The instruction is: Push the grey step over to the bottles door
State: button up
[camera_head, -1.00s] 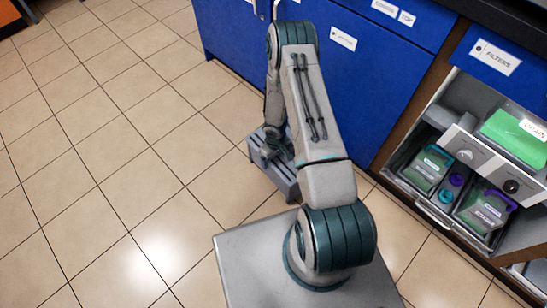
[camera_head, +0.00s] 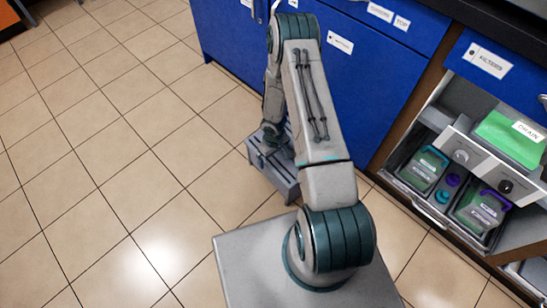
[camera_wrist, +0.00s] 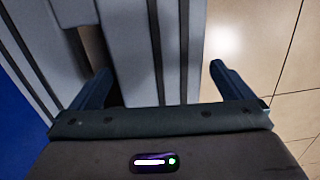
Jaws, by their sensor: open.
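The grey step (camera_head: 287,187), a low slatted stool, stands on the tiled floor in front of the blue cabinets, just beyond my base. In the wrist view its grey slats (camera_wrist: 130,40) fill the left and middle. My gripper (camera_wrist: 160,70) is open, its two dark fingers apart over the slats, the right finger near the step's right edge. I cannot tell whether the fingers touch it. In the head view my arm hides the gripper and part of the step. A blue door (camera_head: 350,85) carries a small label (camera_head: 340,43) too small to read; I cannot tell which is the bottles door.
An open shelf with a green box (camera_head: 508,135) and dark bins (camera_head: 422,168) is at the right, under a filters drawer (camera_head: 485,62). A low drawer there juts out towards the floor. The tiled floor (camera_head: 110,150) at the left is clear.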

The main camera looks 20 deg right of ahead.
notch_tip(320, 180, up, 10)
jog(key=p, duration=0.3)
jog(key=shift+r, duration=0.1)
dwell(0.3)
notch_tip(320, 180, up, 36)
jog(key=d+r+m+t+h+p, duration=0.1)
jog(key=d+m+h+p, duration=0.1)
jog(key=p, duration=1.1)
jog(key=s+a+r+m+p, duration=0.1)
jog(key=s+r+p, duration=0.4)
jog(key=r, duration=0.6)
jog(key=s+a+r+t+y+p, duration=0.1)
jog(key=s+r+p, duration=0.4)
jog(key=r, duration=0.6)
jog(key=s+a+r+m+y+p, duration=0.1)
jog(key=s+a+r+p, duration=0.2)
jog(key=s+r+p, duration=0.2)
jog(key=shift+s+a+r+m+t, duration=0.35)
jog(key=shift+s+r, duration=1.55)
jog(key=shift+r, duration=1.35)
jog(key=shift+d, duration=0.1)
